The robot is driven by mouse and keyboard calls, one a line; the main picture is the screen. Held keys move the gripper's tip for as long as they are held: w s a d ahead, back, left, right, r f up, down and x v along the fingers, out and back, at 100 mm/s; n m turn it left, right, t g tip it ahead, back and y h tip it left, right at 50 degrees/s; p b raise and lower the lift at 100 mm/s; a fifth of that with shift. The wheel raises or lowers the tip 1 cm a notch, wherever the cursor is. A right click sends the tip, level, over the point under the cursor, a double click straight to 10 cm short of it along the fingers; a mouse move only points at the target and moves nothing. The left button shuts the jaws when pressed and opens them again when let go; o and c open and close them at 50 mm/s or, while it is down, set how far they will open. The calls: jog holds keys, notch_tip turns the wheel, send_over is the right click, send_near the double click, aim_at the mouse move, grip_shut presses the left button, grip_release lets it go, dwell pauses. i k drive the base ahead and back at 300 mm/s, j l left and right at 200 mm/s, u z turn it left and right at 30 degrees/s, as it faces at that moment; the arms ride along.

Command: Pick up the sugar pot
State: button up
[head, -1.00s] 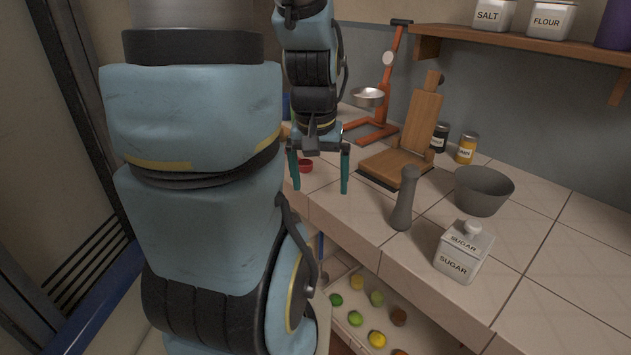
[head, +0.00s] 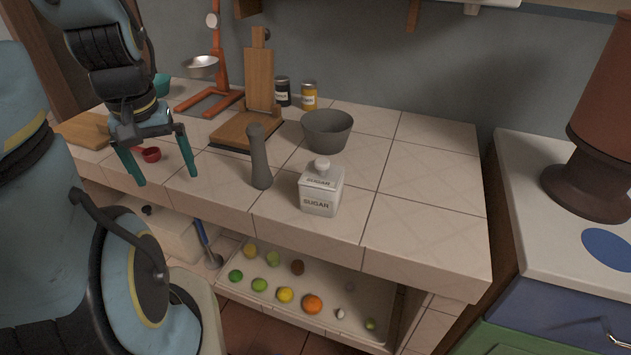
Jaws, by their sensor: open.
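The sugar pot (head: 319,190) is a white square pot with a round-knobbed lid and SUGAR lettering. It stands upright on the tiled counter, near the front edge and right of the grey pepper mill. My gripper (head: 167,180) is open with teal fingers pointing down. It hangs at the left part of the counter, well left of the pot, with nothing between its fingers.
The grey pepper mill (head: 259,158) stands between my gripper and the pot. A grey bowl (head: 327,131) sits behind the pot. A small red bowl (head: 151,155) is by my gripper. A wooden stand (head: 260,85) and orange scale (head: 221,60) are behind. The counter's right side is clear.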

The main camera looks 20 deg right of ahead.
aim_at(325, 203)
jog(key=u, duration=0.7)
jog(key=k+l+u, duration=0.1)
jog(key=k+u, duration=0.75)
jog(key=k+j, duration=0.15)
jog(key=k, duration=0.3)
jog(key=k+j+u, duration=0.15)
jog(key=k, duration=0.3)
